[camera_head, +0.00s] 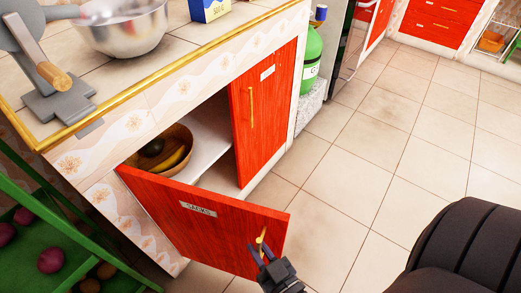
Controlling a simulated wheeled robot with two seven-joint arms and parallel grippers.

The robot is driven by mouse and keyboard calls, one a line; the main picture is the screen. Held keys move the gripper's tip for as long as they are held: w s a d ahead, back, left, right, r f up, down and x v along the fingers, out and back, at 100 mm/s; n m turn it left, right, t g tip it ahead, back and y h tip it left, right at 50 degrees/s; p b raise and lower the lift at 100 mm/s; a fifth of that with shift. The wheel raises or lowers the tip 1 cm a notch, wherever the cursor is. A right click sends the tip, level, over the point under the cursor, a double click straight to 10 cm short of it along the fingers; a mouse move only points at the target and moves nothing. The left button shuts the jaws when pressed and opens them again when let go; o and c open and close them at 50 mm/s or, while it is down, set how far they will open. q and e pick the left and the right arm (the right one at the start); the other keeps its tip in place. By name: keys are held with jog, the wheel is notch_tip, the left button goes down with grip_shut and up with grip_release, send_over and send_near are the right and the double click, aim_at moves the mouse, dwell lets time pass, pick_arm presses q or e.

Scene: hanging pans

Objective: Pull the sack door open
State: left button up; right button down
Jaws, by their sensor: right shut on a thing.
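The red cabinet door with a small label (175,205) stands swung out from the low cabinet, at a wide angle to its front. Its gold handle (263,237) is near the free edge. My right gripper (262,248) is at the bottom middle, shut on this handle; the fingers partly hide it. Inside the opened compartment, a brown bowl (181,138) holds yellow fruit and a dark round item. My left gripper is out of view.
A second red door (262,110) beside the opening is closed. A steel bowl (122,35) and a blue box (210,10) stand on the counter. A green rack (75,225) with produce is at left; a green gas bottle (310,58) is behind.

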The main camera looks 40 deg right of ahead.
jog(key=c, duration=0.7)
grip_release()
jog(key=s, duration=0.9)
jog(key=shift+s+a, duration=0.2)
jog(key=shift+s, duration=0.2)
